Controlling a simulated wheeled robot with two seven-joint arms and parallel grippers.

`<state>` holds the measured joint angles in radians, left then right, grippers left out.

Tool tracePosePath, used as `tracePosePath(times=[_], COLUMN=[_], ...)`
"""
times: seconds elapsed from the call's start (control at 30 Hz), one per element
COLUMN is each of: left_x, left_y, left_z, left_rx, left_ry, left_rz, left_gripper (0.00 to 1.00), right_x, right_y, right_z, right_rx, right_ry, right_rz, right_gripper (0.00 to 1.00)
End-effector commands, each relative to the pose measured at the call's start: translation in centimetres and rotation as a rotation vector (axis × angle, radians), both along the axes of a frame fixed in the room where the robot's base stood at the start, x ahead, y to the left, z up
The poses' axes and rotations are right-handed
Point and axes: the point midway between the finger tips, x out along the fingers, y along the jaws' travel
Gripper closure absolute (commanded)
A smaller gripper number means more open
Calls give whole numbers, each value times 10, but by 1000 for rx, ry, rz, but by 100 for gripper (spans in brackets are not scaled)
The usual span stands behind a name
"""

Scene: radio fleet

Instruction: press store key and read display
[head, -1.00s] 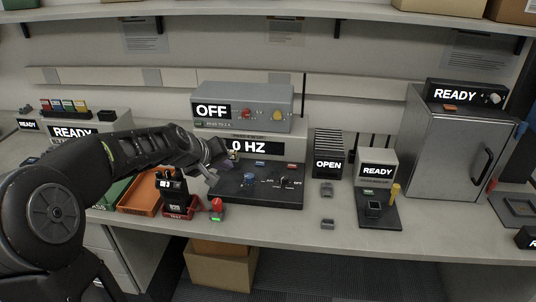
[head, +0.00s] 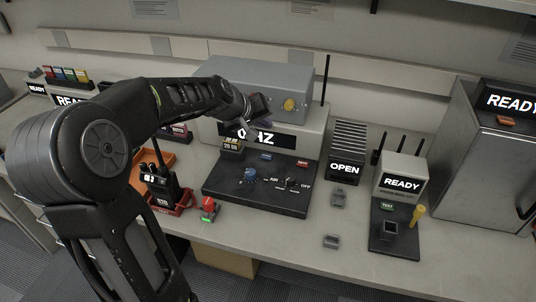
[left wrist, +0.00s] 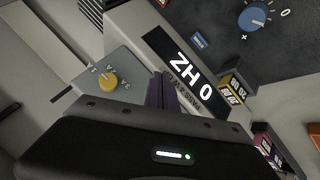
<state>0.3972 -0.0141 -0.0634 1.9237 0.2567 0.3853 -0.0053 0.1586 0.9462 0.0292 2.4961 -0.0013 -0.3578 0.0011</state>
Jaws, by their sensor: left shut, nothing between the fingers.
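The display (head: 286,140) is a black strip with white characters on a pale box. My left arm partly covers it in the head view, but in the left wrist view the display (left wrist: 186,68) reads "0 HZ", turned over. The black panel (head: 225,187) before it carries a blue knob (head: 249,175), a small blue key (head: 265,156) and a red key (head: 303,163). The blue key shows in the left wrist view (left wrist: 199,41), its lettering too small to read. My left gripper (head: 257,111) is shut and empty, in front of the grey box above the display. My right gripper is out of view.
The grey box (head: 297,77) has a yellow knob (head: 289,104). A two-line counter block (head: 232,147) stands at the panel's back left. A handheld radio (head: 160,185) and a red-topped object (head: 208,206) stand left of the panel. A thin antenna (head: 325,80) rises at right.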

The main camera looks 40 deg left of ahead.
Motion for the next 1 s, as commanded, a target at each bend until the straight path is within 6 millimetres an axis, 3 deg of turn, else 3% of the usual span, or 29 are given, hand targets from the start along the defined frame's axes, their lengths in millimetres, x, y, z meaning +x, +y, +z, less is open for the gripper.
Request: tracePosePath(times=[0.27,0.7,1.0], left_x=[0,0,0], left_y=[0,0,0], left_z=[-18,-76,-89], left_rx=[-1,-1,0], left_ry=[1,1,0], left_rz=[0,0,0], left_gripper=[100,100,100], right_x=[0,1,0], right_y=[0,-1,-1], right_z=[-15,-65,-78], right_rx=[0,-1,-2], right_ry=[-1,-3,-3], right_rz=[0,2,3], right_gripper=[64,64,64])
